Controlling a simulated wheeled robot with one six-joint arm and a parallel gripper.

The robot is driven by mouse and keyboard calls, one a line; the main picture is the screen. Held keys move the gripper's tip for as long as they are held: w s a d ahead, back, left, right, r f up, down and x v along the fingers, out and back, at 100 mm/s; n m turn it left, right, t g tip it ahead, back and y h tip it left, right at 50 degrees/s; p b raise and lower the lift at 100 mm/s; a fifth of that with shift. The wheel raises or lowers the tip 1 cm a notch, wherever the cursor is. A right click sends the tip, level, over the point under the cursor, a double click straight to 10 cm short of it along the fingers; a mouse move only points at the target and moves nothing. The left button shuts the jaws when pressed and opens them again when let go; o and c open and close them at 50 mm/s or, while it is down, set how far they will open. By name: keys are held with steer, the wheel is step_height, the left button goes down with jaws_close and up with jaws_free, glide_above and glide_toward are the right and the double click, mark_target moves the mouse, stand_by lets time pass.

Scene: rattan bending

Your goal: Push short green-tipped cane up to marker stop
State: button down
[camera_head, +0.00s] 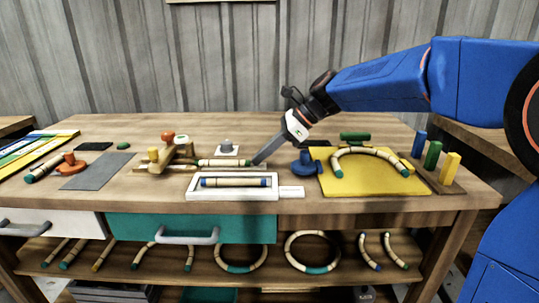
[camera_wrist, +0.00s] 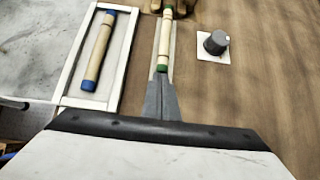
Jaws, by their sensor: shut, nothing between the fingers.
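The short green-tipped cane (camera_head: 224,162) lies flat on a narrow strip near the middle of the bench. In the wrist view, the cane (camera_wrist: 166,40) points away from me, with its near green tip just ahead of my fingers. Its far end is at a wooden fixture (camera_wrist: 180,6); whether they touch is unclear. My gripper (camera_head: 257,161) is shut and empty at the cane's right end, low over the bench. In the wrist view, the gripper (camera_wrist: 162,80) lines up with the cane; I cannot tell contact from a small gap. I cannot single out the marker stop.
A white tray (camera_head: 233,194) with a blue-tipped cane lies in front. A grey knob on a white square (camera_head: 228,147) stands behind the cane. A blue clamp (camera_head: 304,166) and yellow board (camera_head: 372,180) with a bent cane are to the right. A grey mat (camera_head: 97,171) lies left.

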mark_target(229, 161)
steer(key=shift+a, duration=0.1)
steer(key=a, duration=0.7)
steer(key=shift+w+a, duration=0.15)
stand_by(0.4)
